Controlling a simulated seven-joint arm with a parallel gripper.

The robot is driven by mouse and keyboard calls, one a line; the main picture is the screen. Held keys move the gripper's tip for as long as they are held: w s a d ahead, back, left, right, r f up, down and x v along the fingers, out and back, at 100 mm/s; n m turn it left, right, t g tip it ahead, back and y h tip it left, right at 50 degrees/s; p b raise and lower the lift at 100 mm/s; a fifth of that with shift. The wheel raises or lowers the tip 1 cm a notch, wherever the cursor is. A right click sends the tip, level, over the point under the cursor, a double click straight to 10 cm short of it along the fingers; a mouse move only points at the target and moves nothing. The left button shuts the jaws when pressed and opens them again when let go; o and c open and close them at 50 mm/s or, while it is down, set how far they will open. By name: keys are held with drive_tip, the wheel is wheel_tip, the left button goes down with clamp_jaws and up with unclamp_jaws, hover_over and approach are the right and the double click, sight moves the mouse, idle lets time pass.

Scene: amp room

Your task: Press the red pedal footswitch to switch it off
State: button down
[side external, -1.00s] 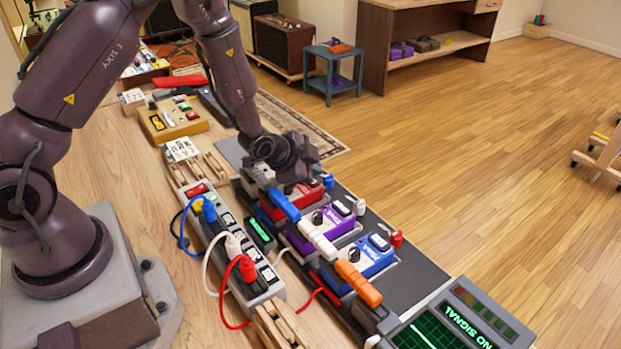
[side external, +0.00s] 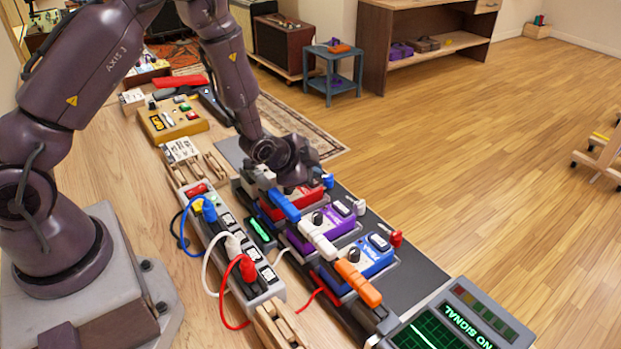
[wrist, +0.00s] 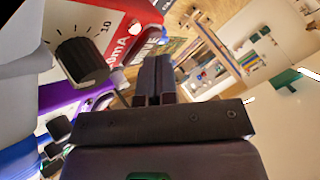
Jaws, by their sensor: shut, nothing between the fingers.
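The red pedal (side external: 273,209) sits at the far end of a row of pedals on a dark board. In the wrist view the red pedal (wrist: 112,25) fills the upper left, with a black knob on its face. My gripper (side external: 300,189) is shut and empty, low over the red pedal and hiding much of its top. In the wrist view the shut fingers (wrist: 153,75) are beside the red pedal's face. I cannot tell whether they touch it. The footswitch and any lamp on the red pedal are hidden or unclear.
Purple (side external: 324,228) and blue (side external: 366,262) pedals stand close beside the red one, joined by blue, white and orange plugs. A power strip (side external: 226,240) with cables runs to the left.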

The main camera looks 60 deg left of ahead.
drive_tip(key=shift+s+d+f, duration=0.1)
drive_tip(key=shift+d+f, duration=0.05)
drive_tip(key=shift+f, duration=0.3)
idle(0.3)
drive_tip(key=shift+s+d+r, duration=0.1)
drive_tip(key=shift+s+r, duration=0.25)
drive_tip(key=shift+r, duration=0.3)
drive_tip(key=shift+w+r, duration=0.1)
drive_tip(key=shift+r, duration=2.55)
